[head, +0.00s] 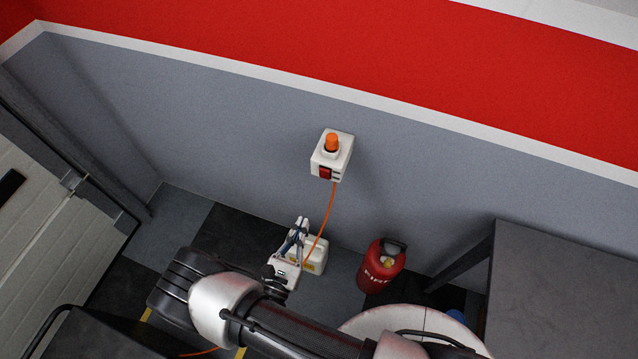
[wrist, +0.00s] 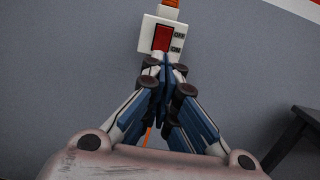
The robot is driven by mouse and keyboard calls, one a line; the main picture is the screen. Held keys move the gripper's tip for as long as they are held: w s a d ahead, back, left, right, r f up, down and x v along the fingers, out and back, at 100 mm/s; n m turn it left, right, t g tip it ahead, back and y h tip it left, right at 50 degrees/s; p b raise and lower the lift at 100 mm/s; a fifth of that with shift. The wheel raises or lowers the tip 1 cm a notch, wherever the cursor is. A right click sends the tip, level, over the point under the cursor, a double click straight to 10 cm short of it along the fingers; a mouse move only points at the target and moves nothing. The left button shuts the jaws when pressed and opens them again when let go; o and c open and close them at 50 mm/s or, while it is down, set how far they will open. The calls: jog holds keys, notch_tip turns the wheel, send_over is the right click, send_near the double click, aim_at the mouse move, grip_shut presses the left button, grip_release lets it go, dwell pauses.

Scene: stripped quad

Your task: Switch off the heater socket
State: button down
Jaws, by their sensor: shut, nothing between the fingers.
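The heater socket is a white box (head: 345,155) on the grey wall, with an orange lamp (head: 331,142) on top and a red rocker switch (head: 325,173) on its front. In the wrist view the red switch (wrist: 162,37) sits beside the OFF and ON labels, OFF above ON. I cannot tell which way the rocker is pressed. My gripper (head: 304,222) is shut and empty, pointing up towards the socket. In the wrist view its fingertips (wrist: 166,60) overlap the socket's lower edge, just below the switch. Whether they touch it cannot be told.
An orange cable (head: 329,212) hangs from the socket. A white canister (head: 317,256) stands on the floor behind my gripper. A red canister (head: 381,266) stands to the right, near a dark table (head: 560,285). The wall around the socket is clear.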

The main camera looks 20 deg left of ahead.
aim_at(323, 175)
jog(key=w, duration=0.4)
jog(key=w+r, duration=0.1)
jog(key=w, duration=0.3)
jog(key=w+d+b, duration=0.1)
jog(key=w, duration=0.4)
jog(key=shift+r, duration=0.3)
